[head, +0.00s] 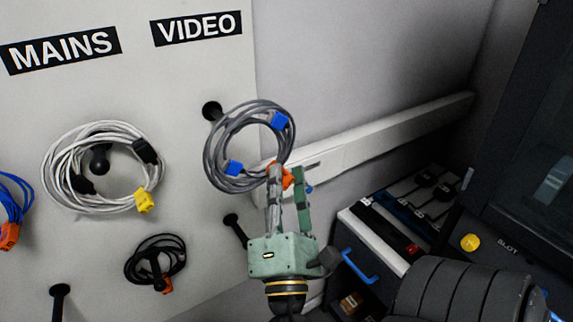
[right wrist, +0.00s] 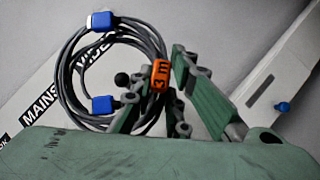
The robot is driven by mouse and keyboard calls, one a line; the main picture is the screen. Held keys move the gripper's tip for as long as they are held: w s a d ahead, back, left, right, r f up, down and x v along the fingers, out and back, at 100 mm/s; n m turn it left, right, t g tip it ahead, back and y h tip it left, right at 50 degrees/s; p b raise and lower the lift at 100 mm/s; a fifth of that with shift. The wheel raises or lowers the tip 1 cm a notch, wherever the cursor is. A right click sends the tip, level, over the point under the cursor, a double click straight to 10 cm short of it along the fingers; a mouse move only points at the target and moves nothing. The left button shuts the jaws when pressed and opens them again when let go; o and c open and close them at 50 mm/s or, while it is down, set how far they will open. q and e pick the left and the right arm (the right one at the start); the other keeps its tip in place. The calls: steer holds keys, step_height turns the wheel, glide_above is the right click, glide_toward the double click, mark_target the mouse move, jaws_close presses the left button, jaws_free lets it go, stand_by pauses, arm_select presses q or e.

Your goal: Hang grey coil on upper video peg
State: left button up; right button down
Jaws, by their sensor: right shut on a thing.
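The grey coil (head: 212,160) has two blue connectors and an orange tag marked "3 m" (right wrist: 160,76). My right gripper (head: 285,180) is shut on the coil at its orange tag, and holds it upright in front of the board. The upper video peg (head: 212,110) is black and shows just outside the coil's upper left edge in the head view, so the coil appears not to be around it. In the right wrist view a black peg knob (right wrist: 122,80) shows through the coil's ring; I cannot tell which peg it is. My left gripper is not in view.
The lower video peg (head: 235,228) is empty. A white coil (head: 60,195) hangs on a MAINS peg, with a black coil (head: 178,258) below right and a blue coil (head: 12,192) at far left. A white rail (head: 370,140) and dark equipment lie to the right.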

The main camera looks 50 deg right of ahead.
steer(key=shift+w+d, duration=0.1)
steer(key=shift+w, duration=0.25)
steer(key=shift+w+d+p, duration=0.15)
steer(key=shift+w+p, duration=0.25)
steer(key=shift+w, duration=0.45)
steer(key=w+d+f, duration=0.1)
steer(key=w+f, duration=0.1)
steer(key=w, duration=0.4)
steer(key=w+d+f, duration=0.2)
steer(key=w, duration=0.4)
steer(key=shift+w+f+b, duration=0.2)
steer(key=shift+w+b, duration=0.1)
steer(key=shift+b, duration=0.05)
steer(key=shift+f, duration=0.15)
steer(key=c, duration=1.6)
jaws_free()
